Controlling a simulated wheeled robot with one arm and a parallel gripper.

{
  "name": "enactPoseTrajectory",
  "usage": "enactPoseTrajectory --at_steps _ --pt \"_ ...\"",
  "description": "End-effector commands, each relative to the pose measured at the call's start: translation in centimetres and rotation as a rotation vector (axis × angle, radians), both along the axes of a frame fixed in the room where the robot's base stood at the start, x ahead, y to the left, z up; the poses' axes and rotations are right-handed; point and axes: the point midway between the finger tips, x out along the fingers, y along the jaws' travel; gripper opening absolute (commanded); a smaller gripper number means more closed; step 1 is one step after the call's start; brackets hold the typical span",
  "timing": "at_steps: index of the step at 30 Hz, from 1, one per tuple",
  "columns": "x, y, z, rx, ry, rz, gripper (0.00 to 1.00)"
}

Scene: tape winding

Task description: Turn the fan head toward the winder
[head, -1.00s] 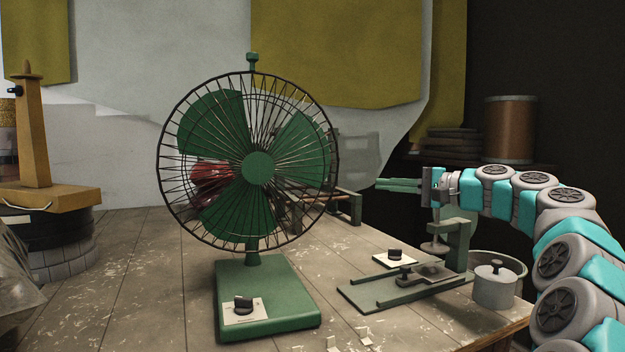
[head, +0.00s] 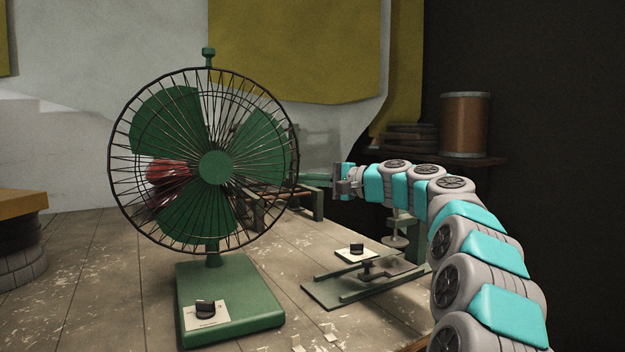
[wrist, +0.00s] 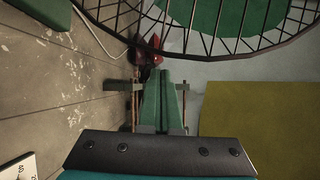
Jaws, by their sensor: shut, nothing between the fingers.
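The green fan has a round wire cage (head: 213,165) facing the head camera, on a green base (head: 230,305) with a black knob. A small green knob (head: 208,58) tops the cage. My gripper (head: 308,178) is shut and empty, its fingers by the cage's right rim. In the wrist view my gripper (wrist: 163,75) points below the cage rim (wrist: 200,50), with a visible gap in the picture; I cannot tell if they touch. Behind the fan, a wooden-legged frame (head: 300,203) and a red object (head: 168,182), possibly the winder, are partly hidden.
A green slide-like plate (head: 370,280) and a white plate with a black knob (head: 357,251) lie on the table at right, below my arm. White clips (head: 328,332) lie near the front edge.

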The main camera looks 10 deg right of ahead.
Motion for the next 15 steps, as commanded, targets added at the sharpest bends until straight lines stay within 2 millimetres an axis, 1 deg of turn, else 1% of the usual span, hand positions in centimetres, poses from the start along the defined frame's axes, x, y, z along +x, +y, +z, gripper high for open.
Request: enactPoseTrajectory --at_steps 3,6,15 --pt "-1.0 0.3 0.4 0.0 -0.004 -0.001 0.0" --pt "-1.6 0.5 0.3 0.001 -0.001 -0.002 0.0" --pt "-2.3 0.8 0.4 -0.001 -0.003 -0.003 0.0"
